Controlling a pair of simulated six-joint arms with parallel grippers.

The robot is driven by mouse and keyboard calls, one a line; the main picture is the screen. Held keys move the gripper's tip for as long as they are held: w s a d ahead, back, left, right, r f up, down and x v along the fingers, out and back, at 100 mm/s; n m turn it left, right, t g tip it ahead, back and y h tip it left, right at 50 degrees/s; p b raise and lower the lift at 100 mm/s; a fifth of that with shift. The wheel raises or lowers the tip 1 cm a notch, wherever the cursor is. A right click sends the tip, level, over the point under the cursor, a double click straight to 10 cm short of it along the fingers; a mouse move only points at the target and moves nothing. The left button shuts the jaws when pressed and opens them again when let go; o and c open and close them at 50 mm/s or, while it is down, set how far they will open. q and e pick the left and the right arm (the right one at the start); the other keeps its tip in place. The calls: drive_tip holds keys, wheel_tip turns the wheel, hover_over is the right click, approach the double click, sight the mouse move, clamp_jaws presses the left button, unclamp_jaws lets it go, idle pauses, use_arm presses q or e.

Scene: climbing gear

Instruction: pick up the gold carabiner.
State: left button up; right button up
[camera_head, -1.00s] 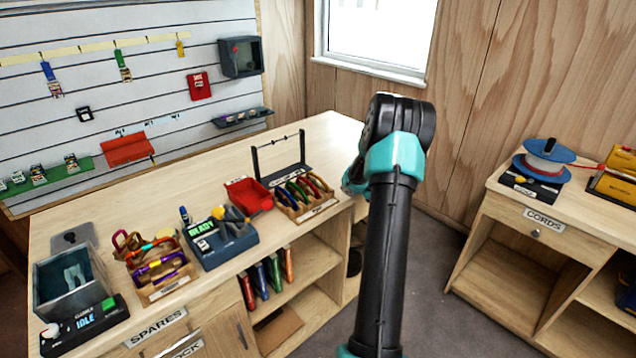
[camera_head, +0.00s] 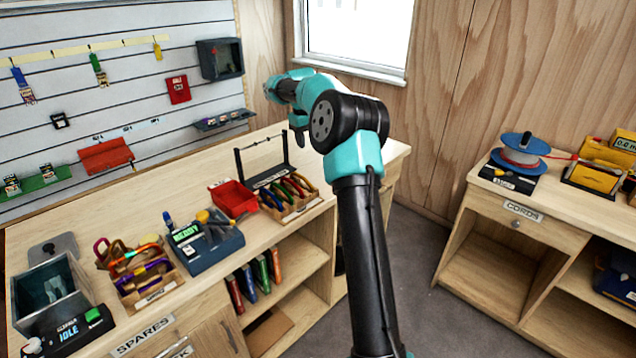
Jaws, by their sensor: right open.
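Several coloured carabiners (camera_head: 288,188) stand in a row in a wooden rack on the long bench; green, orange and purple ones show. A second wooden tray (camera_head: 150,294) to the left holds more, with purple, orange and reddish loops. Which one is the gold carabiner I cannot tell at this size. My right arm rises from the bottom and bends left over the bench's back end. My right gripper (camera_head: 298,134) is open and mostly hidden by the wrist, above and behind the rack, apart from the carabiners. My left gripper is out of view.
A red bin (camera_head: 233,198) and a blue box reading READY (camera_head: 207,242) stand between the trays. A black bar stand (camera_head: 264,162) is behind the rack. A grey bin (camera_head: 50,290) is at the left end. The bench's back right is clear.

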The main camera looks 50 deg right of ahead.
sight(300, 175)
drive_tip(key=a+r, duration=0.1)
drive_tip(key=w+a+r+n, duration=0.1)
drive_tip(key=shift+w+a+r+y, duration=0.15)
drive_tip(key=shift+w+a+y, duration=0.1)
drive_tip(key=shift+a+y, duration=0.1)
wheel_tip(300, 175, down, 12)
drive_tip(key=shift+f, duration=0.15)
idle(0.4)
drive_tip(key=shift+s+f, duration=0.15)
drive_tip(key=shift+f, duration=1.15)
drive_tip(key=shift+s+f, duration=0.1)
drive_tip(key=shift+f, duration=1.2)
